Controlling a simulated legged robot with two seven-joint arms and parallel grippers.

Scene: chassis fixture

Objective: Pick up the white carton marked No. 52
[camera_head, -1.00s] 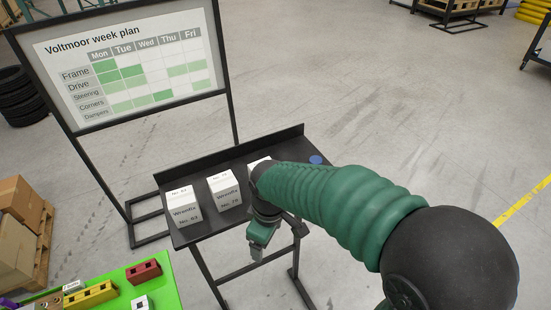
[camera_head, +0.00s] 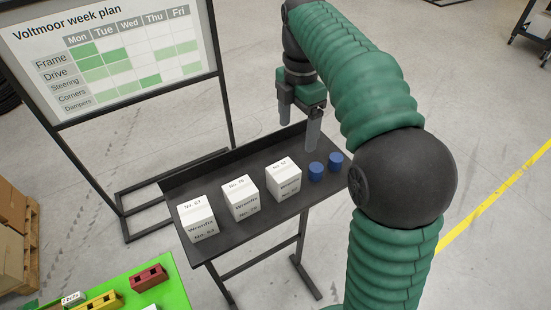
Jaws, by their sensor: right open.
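Three white cartons stand in a row on a dark shelf table. The carton marked No. 52 (camera_head: 283,180) is the rightmost, though its small label is hard to read. The middle carton (camera_head: 240,199) appears to read No. 78, and the left carton (camera_head: 198,219) No. 63. My right gripper (camera_head: 299,124) is open and empty, pointing down above the back edge of the table, behind and slightly right of the rightmost carton and apart from it. My left gripper is not in view.
Two blue cylinders (camera_head: 316,171) stand right of the cartons on the dark table (camera_head: 262,222). A framed week plan board (camera_head: 108,62) stands behind left. A green surface (camera_head: 177,291) with coloured blocks is at lower left. Cardboard boxes (camera_head: 14,230) are at far left.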

